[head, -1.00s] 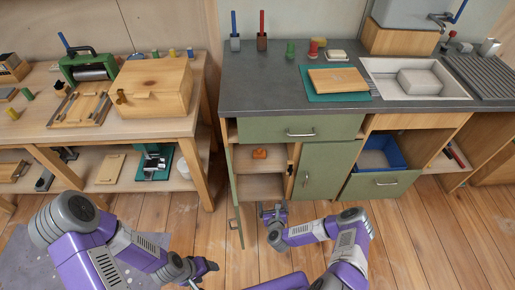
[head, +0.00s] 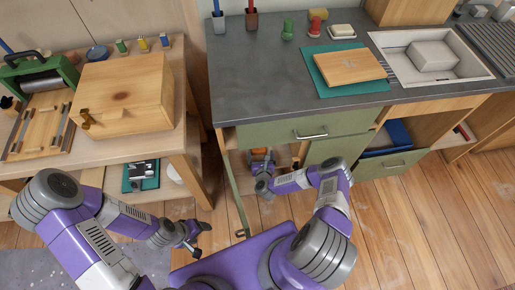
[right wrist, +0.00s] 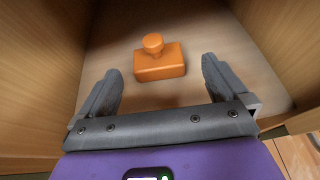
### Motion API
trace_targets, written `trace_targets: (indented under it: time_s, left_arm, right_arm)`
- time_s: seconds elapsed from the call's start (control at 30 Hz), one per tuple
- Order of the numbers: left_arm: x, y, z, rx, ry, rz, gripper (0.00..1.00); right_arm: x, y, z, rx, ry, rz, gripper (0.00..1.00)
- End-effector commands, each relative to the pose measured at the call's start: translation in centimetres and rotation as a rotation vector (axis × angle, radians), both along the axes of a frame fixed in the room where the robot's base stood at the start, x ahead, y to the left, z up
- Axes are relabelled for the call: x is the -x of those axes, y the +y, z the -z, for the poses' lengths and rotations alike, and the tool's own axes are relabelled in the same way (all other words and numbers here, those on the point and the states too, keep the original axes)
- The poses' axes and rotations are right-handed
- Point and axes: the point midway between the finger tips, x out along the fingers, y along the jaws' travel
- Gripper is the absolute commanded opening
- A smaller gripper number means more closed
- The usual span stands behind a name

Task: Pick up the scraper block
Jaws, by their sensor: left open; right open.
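The scraper block (right wrist: 160,65) is orange, with a round knob on top, and sits on a wooden shelf inside the cabinet. My right gripper (right wrist: 160,90) is open and empty in the right wrist view, its two fingers pointing toward the block from either side, with the block a little beyond the fingertips. In the head view my right gripper (head: 263,172) reaches into the open cabinet, and the block (head: 263,152) shows just past it, partly hidden. My left gripper (head: 192,240) is open and empty, above the floor at the lower left.
Cabinet side walls (right wrist: 45,60) stand close on both sides of my right gripper. The open green cabinet door (head: 236,197) is left of my right arm. The green drawer front (head: 300,129) and grey counter (head: 260,95) lie above. The workbench (head: 150,145) is at the left.

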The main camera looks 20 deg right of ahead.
Motion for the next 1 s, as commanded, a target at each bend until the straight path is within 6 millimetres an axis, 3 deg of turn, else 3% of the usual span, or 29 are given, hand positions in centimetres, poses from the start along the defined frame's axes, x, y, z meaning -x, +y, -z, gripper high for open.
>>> trace_targets:
  time_s: [0.3, 0.6, 0.93, 1.0]
  left_arm:
    - [0.0, 0.0, 2.4, 0.000, 0.000, 0.000, 0.67]
    - [0.0, 0.0, 2.3, 0.000, -0.001, 0.000, 0.67]
    - [0.0, 0.0, 2.3, 0.000, -0.001, 0.000, 0.67]
    - [0.0, 0.0, 2.3, 0.000, -0.001, 0.000, 0.67]
  right_arm:
    - [-3.9, -0.9, 2.0, 0.001, -0.002, -0.001, 1.00]
    - [-4.2, -1.0, 1.9, -0.001, 0.000, -0.001, 0.98]
    - [-4.2, -1.0, 2.0, 0.000, 0.000, -0.001, 0.48]
    - [-4.2, -1.0, 1.9, 0.000, 0.000, -0.001, 0.48]
